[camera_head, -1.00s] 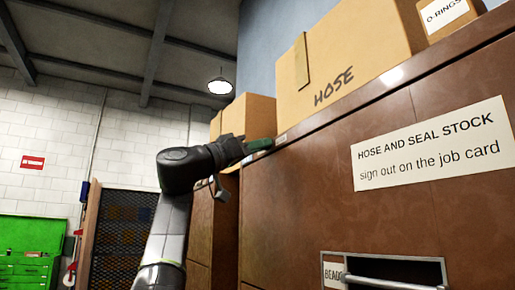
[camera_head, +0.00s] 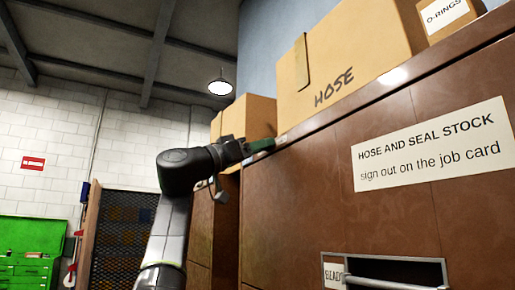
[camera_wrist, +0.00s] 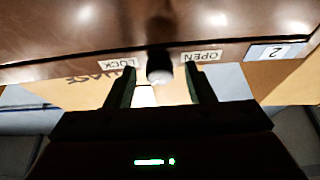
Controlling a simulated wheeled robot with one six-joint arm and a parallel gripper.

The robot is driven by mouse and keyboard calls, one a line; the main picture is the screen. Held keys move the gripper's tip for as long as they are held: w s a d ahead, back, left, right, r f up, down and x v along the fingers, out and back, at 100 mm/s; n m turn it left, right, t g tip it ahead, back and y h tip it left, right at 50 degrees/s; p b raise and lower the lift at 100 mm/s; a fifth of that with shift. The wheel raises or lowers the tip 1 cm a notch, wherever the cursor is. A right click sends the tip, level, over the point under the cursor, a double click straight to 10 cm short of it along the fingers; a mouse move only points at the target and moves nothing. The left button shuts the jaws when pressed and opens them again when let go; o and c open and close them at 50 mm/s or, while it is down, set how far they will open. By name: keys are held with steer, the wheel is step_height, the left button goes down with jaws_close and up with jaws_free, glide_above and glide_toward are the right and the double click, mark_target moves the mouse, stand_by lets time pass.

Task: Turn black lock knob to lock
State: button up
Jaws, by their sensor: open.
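The lock knob (camera_wrist: 160,66) shows in the wrist view on the brown cabinet front, dark with a pale, bright end. A LOCK label (camera_wrist: 118,63) is to its left and an OPEN label (camera_wrist: 202,56) to its right, both upside down in this view. My gripper (camera_wrist: 162,76) is open, with one finger on each side of the knob. Visible gaps separate the fingers from the knob. In the head view my gripper (camera_head: 262,146) is at the cabinet's far upper edge, and the knob is hidden there.
The brown cabinet (camera_head: 300,205) fills the right side, with a drawer handle (camera_head: 395,281) low down. Cardboard boxes, including a HOSE box (camera_head: 340,65), stand on top. A tag marked 2 (camera_wrist: 273,51) is right of the OPEN label. Open room lies left of my arm.

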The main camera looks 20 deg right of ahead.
steer(key=shift+a, duration=0.1)
steer(key=b+v, duration=0.4)
steer(key=v, duration=0.9)
steer(key=shift+a+f+b, duration=0.2)
steer(key=shift+a+b, duration=0.1)
steer(key=shift+d+r, duration=0.1)
steer(key=s+p+x, duration=0.1)
steer(key=p+x, duration=0.3)
steer(key=x, duration=0.9)
steer(key=shift+w+d+r+p, duration=0.15)
steer(key=shift+w+d+p, duration=0.15)
steer(key=shift+w, duration=0.15)
steer(key=shift+a, duration=0.15)
